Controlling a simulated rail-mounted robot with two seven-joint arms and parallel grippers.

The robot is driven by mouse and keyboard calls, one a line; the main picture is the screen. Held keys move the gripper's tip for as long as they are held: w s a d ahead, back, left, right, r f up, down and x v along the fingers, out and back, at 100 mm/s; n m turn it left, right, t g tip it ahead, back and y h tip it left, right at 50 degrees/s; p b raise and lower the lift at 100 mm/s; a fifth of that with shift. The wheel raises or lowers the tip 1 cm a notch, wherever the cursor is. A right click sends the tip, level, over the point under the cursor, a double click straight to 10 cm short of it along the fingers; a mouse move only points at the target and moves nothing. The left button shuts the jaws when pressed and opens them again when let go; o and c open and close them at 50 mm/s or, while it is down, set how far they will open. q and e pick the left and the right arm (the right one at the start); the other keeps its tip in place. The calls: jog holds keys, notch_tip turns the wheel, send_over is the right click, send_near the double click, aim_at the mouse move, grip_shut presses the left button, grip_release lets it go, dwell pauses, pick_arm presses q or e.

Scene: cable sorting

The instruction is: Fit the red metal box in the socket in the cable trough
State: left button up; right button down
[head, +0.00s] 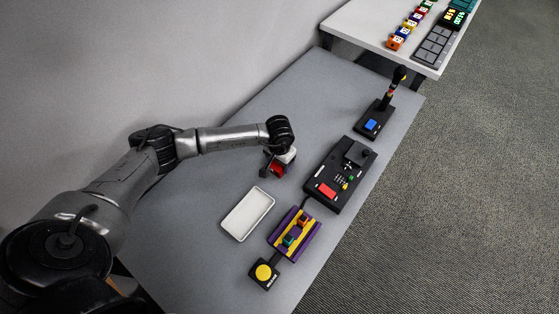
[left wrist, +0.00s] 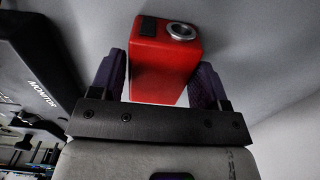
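The red metal box (left wrist: 162,78) sits between the two purple fingers of my left gripper (left wrist: 157,82) in the left wrist view, which are shut on it. It has a round silver ring and a small black patch at one end. In the head view the red box (head: 277,170) shows small under my left gripper (head: 273,166), above the grey table left of the black console. A purple and yellow trough (head: 284,227) lies nearer, with an orange and a teal block in it. I cannot make out a socket in it. My right gripper is not in view.
An empty white tray (head: 247,213) lies left of the trough. A yellow button box (head: 264,273) is at the trough's near end. The black console (head: 340,174) and a post with a blue-marked base (head: 373,120) stand farther right. A white table (head: 370,25) is beyond.

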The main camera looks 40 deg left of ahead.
pick_arm(q)
jog(key=o, duration=0.3)
jog(key=shift+r, duration=0.3)
notch_tip(320, 180, up, 10)
jog(key=p, duration=0.1)
jog(key=shift+r+p, duration=0.2)
jog(key=shift+p, duration=0.1)
jog(key=shift+o, duration=0.4)
jog(key=shift+r, duration=0.7)
